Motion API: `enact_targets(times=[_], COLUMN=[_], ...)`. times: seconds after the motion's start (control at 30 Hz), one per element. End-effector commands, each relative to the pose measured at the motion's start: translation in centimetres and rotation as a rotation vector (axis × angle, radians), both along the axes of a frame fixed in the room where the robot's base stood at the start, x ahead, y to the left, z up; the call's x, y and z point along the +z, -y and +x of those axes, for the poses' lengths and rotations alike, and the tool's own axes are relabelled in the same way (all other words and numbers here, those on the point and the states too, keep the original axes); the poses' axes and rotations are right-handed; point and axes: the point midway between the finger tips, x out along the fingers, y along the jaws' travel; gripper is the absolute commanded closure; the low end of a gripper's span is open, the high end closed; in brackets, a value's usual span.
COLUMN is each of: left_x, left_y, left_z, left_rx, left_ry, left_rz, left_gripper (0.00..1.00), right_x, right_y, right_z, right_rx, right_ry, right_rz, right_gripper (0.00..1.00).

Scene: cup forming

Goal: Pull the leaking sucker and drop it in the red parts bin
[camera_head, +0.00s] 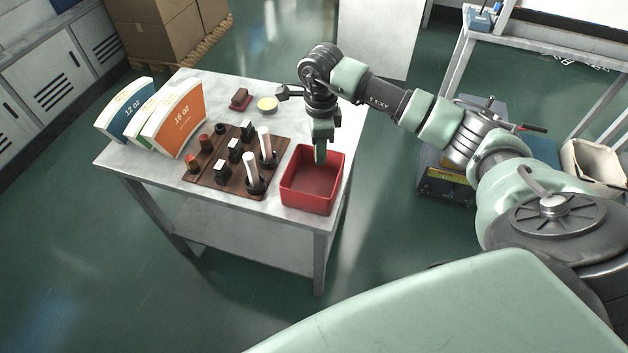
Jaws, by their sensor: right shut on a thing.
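The red parts bin (312,208) stands at the right front corner of the grey table. My right gripper (320,158) points down over the bin's back part. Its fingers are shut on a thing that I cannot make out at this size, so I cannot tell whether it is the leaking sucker. The bin's visible floor looks empty. A dark brown board (213,190) left of the bin carries black pieces with white labels, two white posts on black bases, and reddish-brown cylinders. My left gripper is not in view.
Cup-blank stacks, blue (127,112) and orange (178,122), stand at the table's left. A yellow round tin (267,104) and a brown block on a red base (240,98) lie at the back. The table's front left is bare.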

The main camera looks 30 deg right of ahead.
Motion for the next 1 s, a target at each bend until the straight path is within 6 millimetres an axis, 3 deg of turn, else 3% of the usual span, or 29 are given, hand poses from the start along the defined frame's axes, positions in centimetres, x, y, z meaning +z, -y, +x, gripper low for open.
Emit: enact_targets(times=[0.13, 0.17, 0.23, 0.63, 1.0], left_x=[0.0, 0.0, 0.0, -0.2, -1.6], left_y=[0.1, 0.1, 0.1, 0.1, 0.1], left_z=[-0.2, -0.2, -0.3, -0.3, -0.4], left_rx=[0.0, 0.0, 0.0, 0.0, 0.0], left_ry=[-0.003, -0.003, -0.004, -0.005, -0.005], left_rz=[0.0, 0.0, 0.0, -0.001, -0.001], left_gripper=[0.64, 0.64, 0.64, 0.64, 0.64], right_x=[0.1, 0.1, 0.1, 0.6, 6.4], right_y=[0.0, 0.0, 0.0, 0.0, 0.0], right_z=[0.0, 0.0, 0.0, 0.1, 0.1], right_rx=[0.0, 0.0, 0.0, 0.0, -0.001], right_ry=[0.0, 0.0, 0.0, 0.003, 0.004], right_rz=[0.0, 0.0, 0.0, 0.0, -0.001], right_gripper=[1.0, 0.64, 0.47, 0.47, 0.47])
